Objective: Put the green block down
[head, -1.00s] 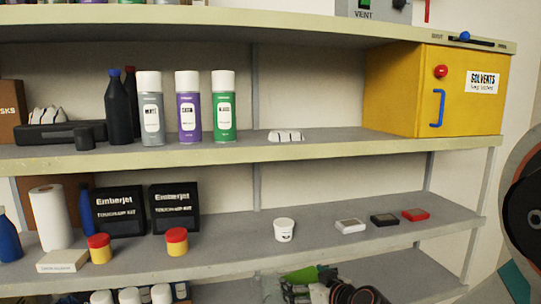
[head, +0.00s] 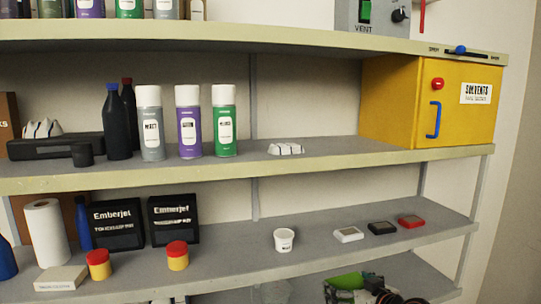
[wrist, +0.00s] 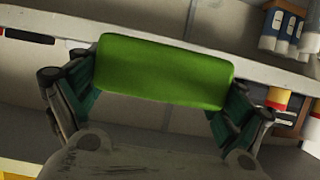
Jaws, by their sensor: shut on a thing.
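The green block (wrist: 165,72) is held across the front of my gripper (wrist: 157,92) in the wrist view. My gripper is shut on it, with a dark green finger at each end of the block. In the head view, the green block (head: 346,281) shows at the bottom edge, in front of and below the middle shelf's front edge. Most of my gripper is cut off by the bottom of that picture. The block appears clear of the shelves, though its exact distance from them cannot be told.
The middle shelf (head: 240,258) holds a white tub (head: 284,240), small white, black and red boxes at right, and two red-lidded yellow jars at left. Bare shelf lies between them. Spray cans and a yellow solvents cabinet (head: 385,100) stand on the shelf above.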

